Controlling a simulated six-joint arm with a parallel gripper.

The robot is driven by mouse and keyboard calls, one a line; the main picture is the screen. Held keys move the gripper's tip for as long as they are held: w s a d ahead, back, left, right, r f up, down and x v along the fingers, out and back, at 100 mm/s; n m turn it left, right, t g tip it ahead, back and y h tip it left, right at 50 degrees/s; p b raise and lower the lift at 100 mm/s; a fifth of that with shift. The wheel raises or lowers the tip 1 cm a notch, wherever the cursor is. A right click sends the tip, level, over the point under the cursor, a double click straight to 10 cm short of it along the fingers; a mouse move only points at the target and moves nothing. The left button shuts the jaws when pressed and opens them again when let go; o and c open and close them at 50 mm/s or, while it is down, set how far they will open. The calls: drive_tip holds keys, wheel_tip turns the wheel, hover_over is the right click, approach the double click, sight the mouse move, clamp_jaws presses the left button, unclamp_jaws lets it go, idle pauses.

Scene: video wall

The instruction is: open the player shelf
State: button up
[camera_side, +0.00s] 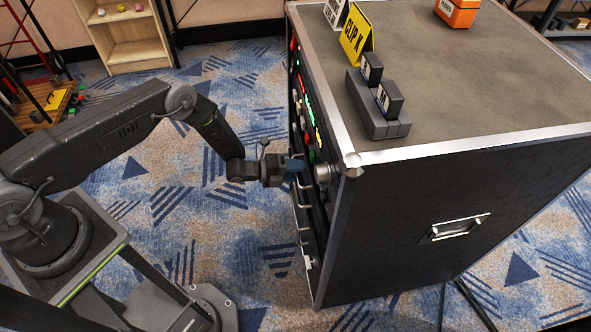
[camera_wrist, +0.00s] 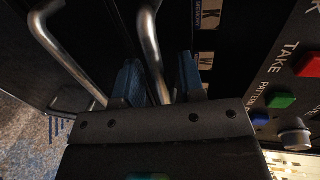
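A black equipment rack with metal edges (camera_side: 341,220) stands at the right in the side view. Its front, seen at a steep angle, carries curved metal handles (camera_side: 303,233). In the side view my gripper (camera_side: 296,166) is at the rack's front, at about the height of the upper handles. In the wrist view its two blue fingertips (camera_wrist: 158,80) stand apart, with a metal handle (camera_wrist: 152,50) running between them. I see a gap beside the handle, so the gripper is not closed on it. A second handle (camera_wrist: 66,57) lies to the left. No shelf label naming the player is readable.
Coloured buttons (camera_wrist: 281,99) and a knob (camera_wrist: 294,136) sit right of the fingers in the wrist view. On the rack top are a yellow "CLIP K" sign (camera_side: 355,40), a dark holder with blocks (camera_side: 376,108) and an orange box (camera_side: 457,12). Carpet before the rack is clear.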

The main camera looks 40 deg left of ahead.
clamp_jaws()
idle(0.3)
idle(0.3)
